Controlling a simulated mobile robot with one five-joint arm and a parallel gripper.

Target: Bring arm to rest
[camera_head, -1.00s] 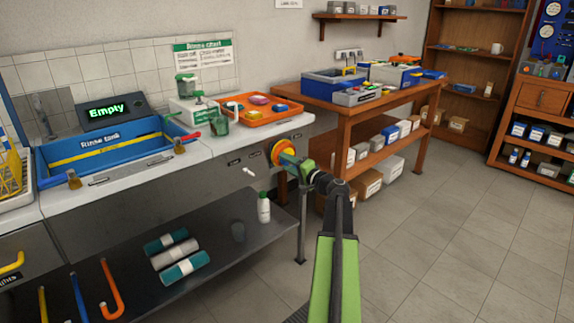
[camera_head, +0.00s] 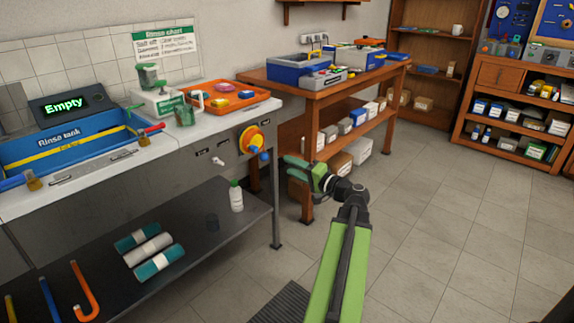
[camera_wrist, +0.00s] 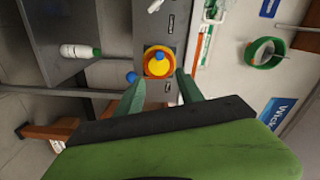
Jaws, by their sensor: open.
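My gripper (camera_head: 297,166) is at the end of my green arm, in the middle of the head view. It is open and empty, in front of the wooden bench and to the right of the sink counter's end. In the wrist view my gripper (camera_wrist: 160,88) shows two green fingers spread apart. A yellow and orange round knob (camera_head: 251,139) with a blue part is on the counter's front, left of my gripper and apart from it. The knob (camera_wrist: 159,61) also shows beyond the fingertips in the wrist view.
An orange tray (camera_head: 225,103) lies near the counter's right end. A white bottle (camera_head: 236,197) stands on the lower shelf. The tiled floor (camera_head: 450,220) at right is clear.

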